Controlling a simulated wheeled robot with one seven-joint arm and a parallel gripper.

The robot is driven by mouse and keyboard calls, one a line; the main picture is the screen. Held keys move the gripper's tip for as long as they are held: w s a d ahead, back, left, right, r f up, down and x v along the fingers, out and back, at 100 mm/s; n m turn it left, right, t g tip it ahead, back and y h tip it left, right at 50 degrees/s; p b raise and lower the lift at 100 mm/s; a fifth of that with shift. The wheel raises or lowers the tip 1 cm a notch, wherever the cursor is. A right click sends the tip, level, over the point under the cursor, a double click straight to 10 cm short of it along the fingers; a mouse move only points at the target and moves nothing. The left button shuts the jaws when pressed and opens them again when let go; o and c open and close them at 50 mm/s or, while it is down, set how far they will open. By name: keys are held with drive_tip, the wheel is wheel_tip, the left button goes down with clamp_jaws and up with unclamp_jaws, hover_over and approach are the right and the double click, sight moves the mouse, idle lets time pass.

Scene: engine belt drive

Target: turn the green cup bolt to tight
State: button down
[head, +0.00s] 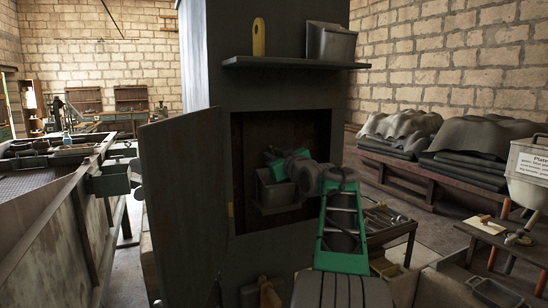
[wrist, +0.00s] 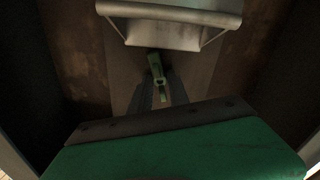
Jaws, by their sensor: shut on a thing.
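The green cup bolt (wrist: 156,68) is a small green piece in the middle of the wrist view, below a grey metal cup (wrist: 180,35). My gripper (wrist: 158,84) has its two dark fingers closed on the green bolt. How far the bolt is turned cannot be told. In the head view my green and grey arm reaches into the dark opening of a tall cabinet, where the grey cup (head: 275,190) shows. The bolt and the fingertips cannot be made out there.
An open door (head: 183,200) stands left of the opening. A shelf (head: 295,63) above it carries a yellow-handled item (head: 258,38) and a grey bin (head: 330,43). The opening's side walls are close around my wrist. A tray of tools (head: 385,218) stands to the right.

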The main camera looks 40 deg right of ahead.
drive_tip(key=shift+m, duration=1.7)
drive_tip(key=c, duration=1.3)
unclamp_jaws()
drive_tip(key=shift+o, duration=0.2)
drive_tip(key=b+v, duration=0.2)
drive_tip(key=v, duration=0.5)
drive_tip(key=shift+s, duration=0.4)
drive_tip(key=shift+a, duration=0.15)
